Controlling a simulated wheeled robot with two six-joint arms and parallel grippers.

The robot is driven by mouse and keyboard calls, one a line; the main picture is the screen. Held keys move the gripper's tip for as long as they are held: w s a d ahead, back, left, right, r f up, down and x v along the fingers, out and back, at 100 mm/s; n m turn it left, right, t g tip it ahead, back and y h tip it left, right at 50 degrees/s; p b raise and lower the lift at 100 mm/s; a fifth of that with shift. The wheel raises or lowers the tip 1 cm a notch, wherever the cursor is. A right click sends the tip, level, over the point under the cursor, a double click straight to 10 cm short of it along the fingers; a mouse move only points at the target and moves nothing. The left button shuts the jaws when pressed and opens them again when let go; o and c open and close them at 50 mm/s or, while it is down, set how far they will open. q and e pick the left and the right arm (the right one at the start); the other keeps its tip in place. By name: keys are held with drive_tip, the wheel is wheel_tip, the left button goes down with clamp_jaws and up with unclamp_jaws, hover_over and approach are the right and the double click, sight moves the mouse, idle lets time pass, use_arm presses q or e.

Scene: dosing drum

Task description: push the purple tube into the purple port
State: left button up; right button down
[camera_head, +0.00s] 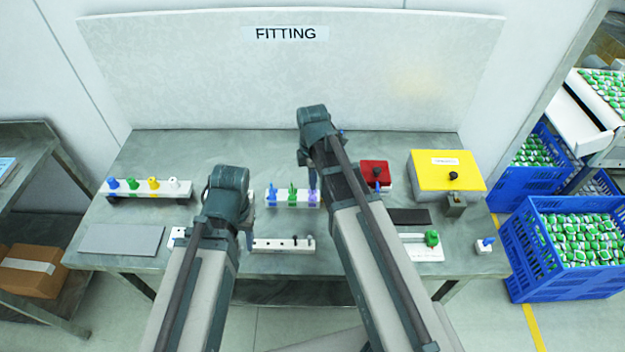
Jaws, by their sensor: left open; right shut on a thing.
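A white block (280,204) with blue, green and purple positions stands in the middle of the bench. The purple port (313,198) is at its right end, beside my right arm. My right gripper (310,172) is above that end and shut on the purple tube (312,181). The tube is mostly hidden by the gripper, and I cannot tell how deep it sits in the port. My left gripper (246,232) is open, to the left and in front of the block, with nothing seen between its fingers.
A rack (150,195) with coloured pieces stands at the left, behind a grey mat (122,239). A white strip (270,246) lies in front of the block. A red box (374,169) and yellow box (440,170) stand at right.

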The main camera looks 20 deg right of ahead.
use_arm(q)
drive_tip(key=shift+f+b, duration=1.35)
use_arm(e)
drive_tip(key=shift+f, duration=1.35)
drive_tip(key=c, duration=0.9)
unclamp_jaws()
drive_tip(key=shift+r, duration=0.1)
use_arm(q)
wheel_tip(320, 180, up, 14)
drive_tip(key=p, duration=1.4)
use_arm(e)
wheel_tip(320, 180, up, 14)
drive_tip(key=shift+f, duration=0.15)
use_arm(q)
drive_tip(key=shift+f, duration=0.1)
